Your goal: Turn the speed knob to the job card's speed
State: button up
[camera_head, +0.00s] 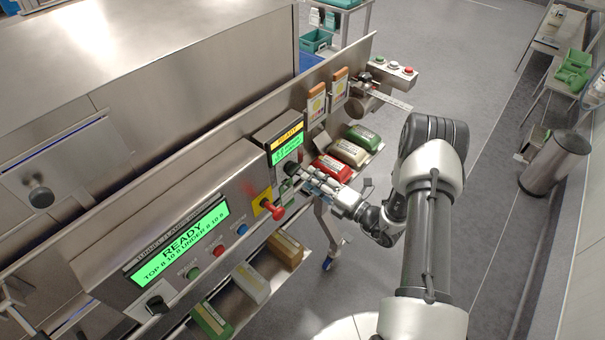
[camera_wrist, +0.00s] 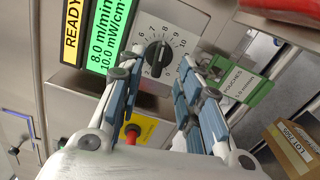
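The black speed knob (camera_wrist: 158,58) sits on a pale dial with numbers up to 10 in the wrist view; its exact pointer setting is hard to read. The green display (camera_wrist: 105,42) beside it reads 8.0 m/min and 10.0 mW/cm². My gripper (camera_wrist: 160,70) is open, its two fingers apart with the knob between and just beyond the tips; I cannot tell whether they touch it. A green card (camera_wrist: 240,82) marked POUCHES is right of the dial, its small print blurred. In the head view my gripper (camera_head: 308,178) is at the small control panel, hiding the knob.
A red mushroom button (camera_wrist: 131,130) on a yellow plate is close below my fingers. The larger READY display (camera_head: 182,242) is at the left. Red, tan and green packs (camera_head: 348,152) lie on a shelf beyond my gripper.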

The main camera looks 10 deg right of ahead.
jog(key=v, duration=0.6)
jog(key=shift+s+d, duration=0.2)
